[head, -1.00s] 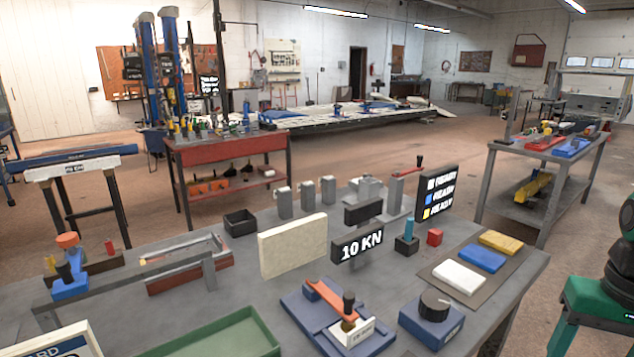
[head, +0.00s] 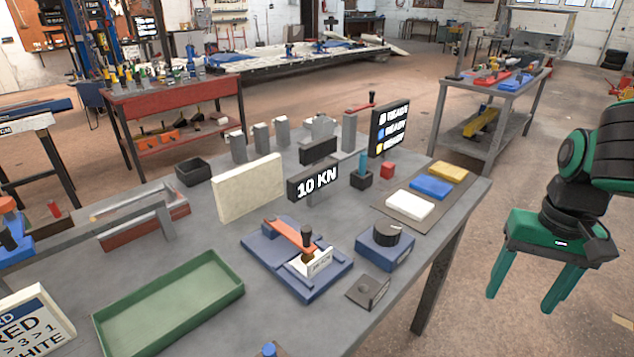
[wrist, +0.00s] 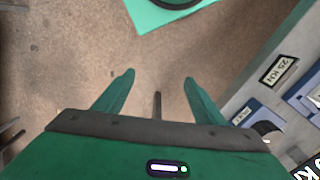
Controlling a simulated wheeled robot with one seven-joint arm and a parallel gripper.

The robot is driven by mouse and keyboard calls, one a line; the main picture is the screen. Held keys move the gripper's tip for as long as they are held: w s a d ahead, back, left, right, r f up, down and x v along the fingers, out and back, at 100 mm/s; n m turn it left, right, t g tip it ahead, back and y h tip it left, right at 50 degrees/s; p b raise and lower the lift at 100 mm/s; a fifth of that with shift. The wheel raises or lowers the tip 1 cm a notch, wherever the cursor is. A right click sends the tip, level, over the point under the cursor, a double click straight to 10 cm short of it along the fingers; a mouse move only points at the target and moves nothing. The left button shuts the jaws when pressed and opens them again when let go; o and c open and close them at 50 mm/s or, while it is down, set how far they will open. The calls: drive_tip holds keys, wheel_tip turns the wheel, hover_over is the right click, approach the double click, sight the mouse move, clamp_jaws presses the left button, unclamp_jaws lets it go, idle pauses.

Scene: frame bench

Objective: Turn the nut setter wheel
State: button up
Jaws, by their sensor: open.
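A blue box with a round black knob (head: 387,236), which looks like the nut setter wheel, sits near the right edge of the grey bench. A blue box and part of a dark round knob (wrist: 264,128) show at the right edge of the wrist view. My gripper (head: 531,288) is at the right in the head view, off the bench edge and well apart from the knob. Its two green fingers point down, spread and empty. In the wrist view my gripper (wrist: 158,82) has only floor between its fingers.
A blue fixture with an orange lever (head: 295,240) stands left of the knob. A small grey plate (head: 362,292) lies in front of it. A "10 KN" display (head: 315,182), coloured blocks (head: 432,187) and a green tray (head: 170,300) share the bench. Open floor lies right of it.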

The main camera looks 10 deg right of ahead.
idle(0.3)
wheel_tip(320, 180, up, 10)
drive_tip(key=n, duration=0.9)
hover_over(388, 226)
wheel_tip(388, 226, down, 10)
drive_tip(key=shift+r, duration=0.2)
drive_tip(key=c, duration=1.1)
